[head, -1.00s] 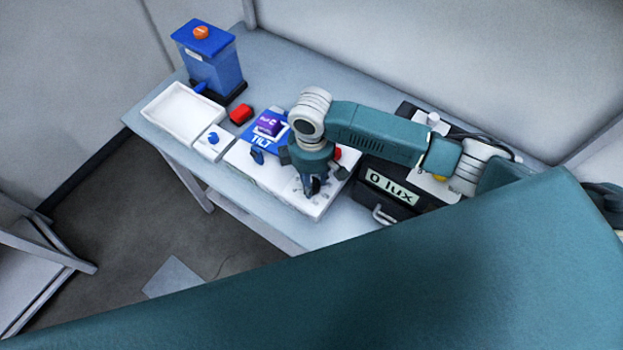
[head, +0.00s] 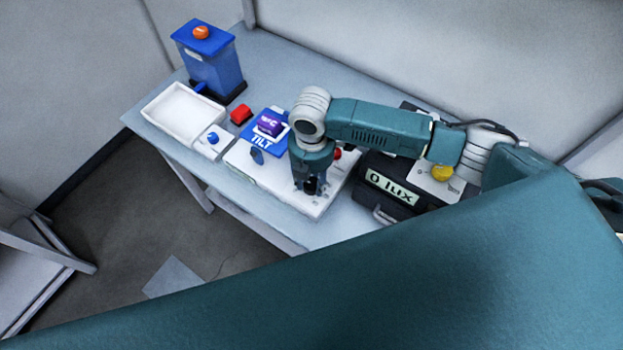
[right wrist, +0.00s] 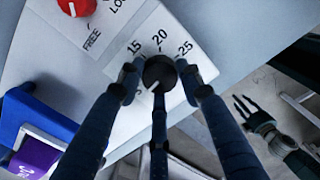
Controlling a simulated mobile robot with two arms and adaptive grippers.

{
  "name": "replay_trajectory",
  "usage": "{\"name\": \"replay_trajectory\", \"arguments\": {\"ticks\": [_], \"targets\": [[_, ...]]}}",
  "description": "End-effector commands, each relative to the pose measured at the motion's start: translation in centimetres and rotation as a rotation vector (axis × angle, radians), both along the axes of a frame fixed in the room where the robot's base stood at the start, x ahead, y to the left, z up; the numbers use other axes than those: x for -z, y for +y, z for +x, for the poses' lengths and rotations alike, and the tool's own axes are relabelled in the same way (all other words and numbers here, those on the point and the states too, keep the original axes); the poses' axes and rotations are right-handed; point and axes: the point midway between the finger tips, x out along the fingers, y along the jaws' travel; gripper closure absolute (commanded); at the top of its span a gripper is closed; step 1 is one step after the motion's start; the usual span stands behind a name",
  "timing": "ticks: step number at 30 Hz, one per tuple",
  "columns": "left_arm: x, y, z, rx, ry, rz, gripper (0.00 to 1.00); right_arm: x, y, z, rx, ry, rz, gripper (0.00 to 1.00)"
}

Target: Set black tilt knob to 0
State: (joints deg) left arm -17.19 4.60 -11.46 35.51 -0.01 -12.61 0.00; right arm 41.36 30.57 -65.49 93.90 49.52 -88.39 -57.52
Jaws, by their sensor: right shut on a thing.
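The black tilt knob (right wrist: 158,72) sits on a white panel beside a printed scale with 15, 20 and 25. A white line on the knob points to the lower left in the right wrist view. My right gripper (right wrist: 160,76) is shut on the knob, with fingers on both sides and one below. In the head view the right gripper (head: 311,187) points down at the near right end of the white tilt panel (head: 275,181) and hides most of the knob. My left gripper (right wrist: 241,107) hangs over the floor, its fingers apart and empty.
A red knob (right wrist: 76,5) sits by the FREE and LOCK labels. A blue TILT block with a purple-faced item (head: 269,125) is left of my arm. A white tray (head: 180,105) and blue dispenser (head: 213,70) are far left.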

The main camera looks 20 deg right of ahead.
Motion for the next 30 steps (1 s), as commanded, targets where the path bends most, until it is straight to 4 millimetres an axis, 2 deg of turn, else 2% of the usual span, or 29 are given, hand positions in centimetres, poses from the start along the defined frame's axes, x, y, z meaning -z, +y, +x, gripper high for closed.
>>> {"name": "replay_trajectory", "arguments": {"ticks": [1, 15, 24, 30], "targets": [[-0.05, -0.01, -0.01, 0.0, 0.0, 0.0, 0.57, -0.4, -0.04, 0.48, -0.043, -0.011, 0.0, 0.9], [-0.05, -0.03, 0.02, 0.0, 0.0, 0.0, 0.57, -0.4, 0.01, 0.49, -0.458, -0.012, 0.0, 0.9], [-0.05, -0.03, 0.02, 0.0, -0.001, 0.0, 0.57, -0.43, 0.03, 0.54, -0.619, -0.013, 0.0, 0.9], [-0.06, -0.04, 0.03, 0.0, -0.001, 0.0, 0.57, -0.41, 0.02, 0.51, -0.667, -0.012, 0.0, 0.9]]}}
